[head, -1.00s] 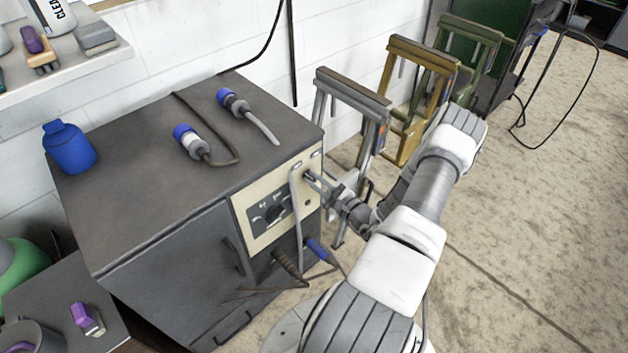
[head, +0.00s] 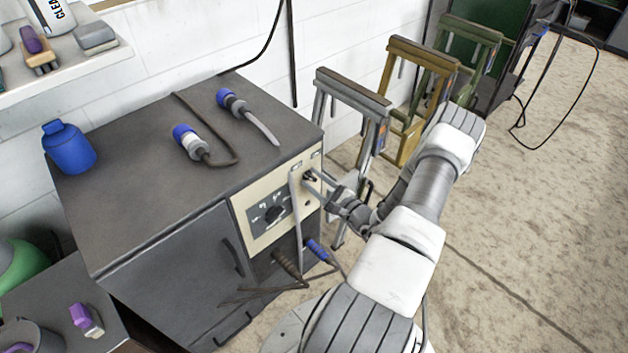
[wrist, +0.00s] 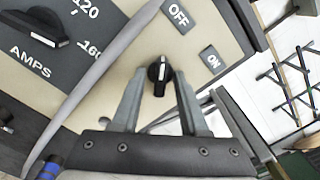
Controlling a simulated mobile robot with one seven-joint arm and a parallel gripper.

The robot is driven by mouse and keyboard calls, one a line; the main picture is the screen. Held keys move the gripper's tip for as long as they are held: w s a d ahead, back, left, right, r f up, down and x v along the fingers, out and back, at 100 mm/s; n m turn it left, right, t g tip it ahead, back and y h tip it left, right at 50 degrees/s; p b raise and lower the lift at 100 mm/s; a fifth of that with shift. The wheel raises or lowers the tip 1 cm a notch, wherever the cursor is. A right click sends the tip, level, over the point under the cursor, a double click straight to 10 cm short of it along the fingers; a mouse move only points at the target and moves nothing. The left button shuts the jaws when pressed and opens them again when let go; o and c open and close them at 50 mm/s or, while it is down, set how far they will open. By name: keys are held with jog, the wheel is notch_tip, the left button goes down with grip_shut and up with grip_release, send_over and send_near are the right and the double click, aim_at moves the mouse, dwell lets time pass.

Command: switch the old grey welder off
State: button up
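The old grey welder (head: 120,170) is a dark grey cabinet with a cream front panel (head: 284,226). In the wrist view a small black switch knob (wrist: 160,76) with a white mark sits on the panel. An OFF label (wrist: 178,16) is above it to the right, and an ON label (wrist: 211,60) is farther right. The knob's narrow end points roughly up in that view. My gripper (wrist: 159,80) is open, with a fingertip on either side of the knob and small gaps showing. In the head view my gripper (head: 312,180) is at the panel's upper right.
A pale cable (wrist: 100,75) hangs down the panel just left of the knob. A larger AMPS dial (wrist: 40,27) is beyond it. Metal stands (head: 352,92) are right of the welder. Plugs (head: 190,142) and a blue bottle (head: 68,147) are on top.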

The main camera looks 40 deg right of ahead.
dwell(0.3)
jog(key=s+d, duration=0.1)
jog(key=s, duration=1.6)
jog(key=shift+s+d, duration=0.15)
